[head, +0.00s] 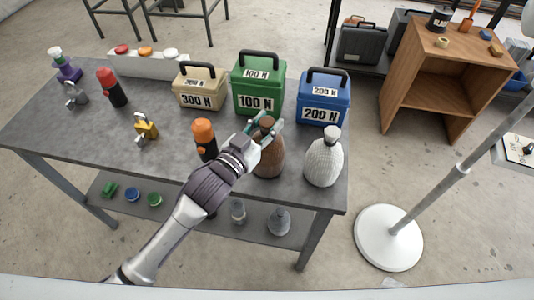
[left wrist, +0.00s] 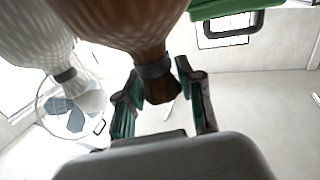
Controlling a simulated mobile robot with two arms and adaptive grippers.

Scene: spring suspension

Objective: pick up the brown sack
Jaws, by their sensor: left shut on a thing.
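The brown sack (head: 269,160) stands upright on the grey table near its right front, between the orange-topped black bottle and the white sack. My left gripper (head: 265,127) is shut on the brown sack's tied neck. In the left wrist view the brown sack (left wrist: 130,25) hangs large at the top, with its dark band and gathered top between the two green fingers of the left gripper (left wrist: 158,95). Whether the sack's base touches the table is hard to tell. My right gripper is not in view.
A white sack (head: 324,160) stands right of the brown one. Beige (head: 201,87), green (head: 258,84) and blue (head: 323,98) weight boxes stand behind. An orange-topped bottle (head: 205,139) is close on the left. The table's front edge (head: 300,211) is near.

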